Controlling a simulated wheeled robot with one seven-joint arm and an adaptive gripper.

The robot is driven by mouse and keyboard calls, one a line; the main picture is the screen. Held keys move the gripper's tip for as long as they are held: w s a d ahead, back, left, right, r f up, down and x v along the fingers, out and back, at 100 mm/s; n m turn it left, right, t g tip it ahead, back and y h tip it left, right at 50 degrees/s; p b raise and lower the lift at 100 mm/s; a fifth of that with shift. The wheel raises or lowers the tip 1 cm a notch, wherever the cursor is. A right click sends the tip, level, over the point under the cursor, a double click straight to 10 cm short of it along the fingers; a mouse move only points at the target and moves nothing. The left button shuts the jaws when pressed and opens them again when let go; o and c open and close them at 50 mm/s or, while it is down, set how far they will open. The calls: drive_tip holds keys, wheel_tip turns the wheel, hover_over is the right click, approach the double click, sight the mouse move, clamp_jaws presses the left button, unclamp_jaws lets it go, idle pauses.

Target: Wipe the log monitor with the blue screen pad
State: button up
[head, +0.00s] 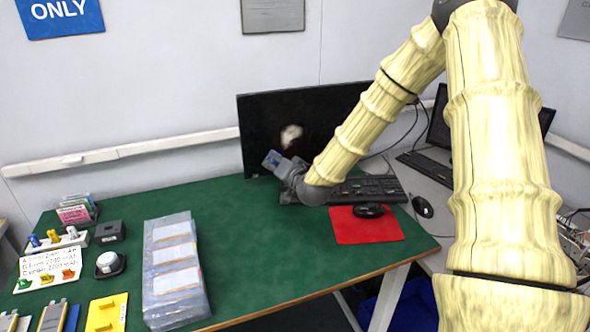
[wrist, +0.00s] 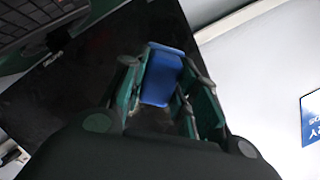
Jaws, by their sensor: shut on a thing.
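The log monitor (head: 262,122) stands at the back of the green table, its dark screen facing me, with a whitish smudge (head: 291,134) on it. My gripper (head: 277,163) is in front of the lower part of the screen. It is shut on the blue screen pad (head: 271,158). In the wrist view the pad (wrist: 162,76) sits between the two fingers (wrist: 163,90), with the dark screen (wrist: 112,62) behind it. I cannot tell whether the pad touches the screen. My arm covers the right part of the monitor.
A keyboard (head: 368,187) lies below the monitor, partly behind my arm. A black mouse (head: 369,210) is on a red mat (head: 365,228). Stacked pouches (head: 172,276) and small items are at the left. A second monitor (head: 437,128) is at right. The middle table (head: 245,235) is clear.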

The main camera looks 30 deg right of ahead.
sight(302, 137)
drive_tip(key=s+d+r+m+t+h+b, duration=0.1)
drive_tip(key=d+m+t+h+b, duration=0.15)
drive_tip(key=d, duration=0.35)
drive_tip(key=shift+n+g, duration=0.35)
drive_tip(key=shift+n, duration=0.1)
drive_tip(key=shift+b+x, duration=0.45)
drive_tip(key=shift+x, duration=2.35)
drive_tip(key=shift+x, duration=0.95)
drive_tip(key=shift+d+r, duration=0.15)
drive_tip(key=shift+r, duration=0.05)
drive_tip(key=shift+s+d+p, duration=0.1)
drive_tip(key=shift+s+d, duration=0.2)
drive_tip(key=shift+d, duration=0.95)
drive_tip(key=shift+s+d+p, duration=0.1)
drive_tip(key=shift+s+d, duration=0.25)
drive_tip(key=shift+d, duration=0.85)
drive_tip(key=shift+s+d+p, duration=0.1)
drive_tip(key=shift+s+d, duration=0.2)
drive_tip(key=shift+d, duration=0.95)
drive_tip(key=shift+w+a, duration=0.1)
drive_tip(key=shift+a, duration=0.05)
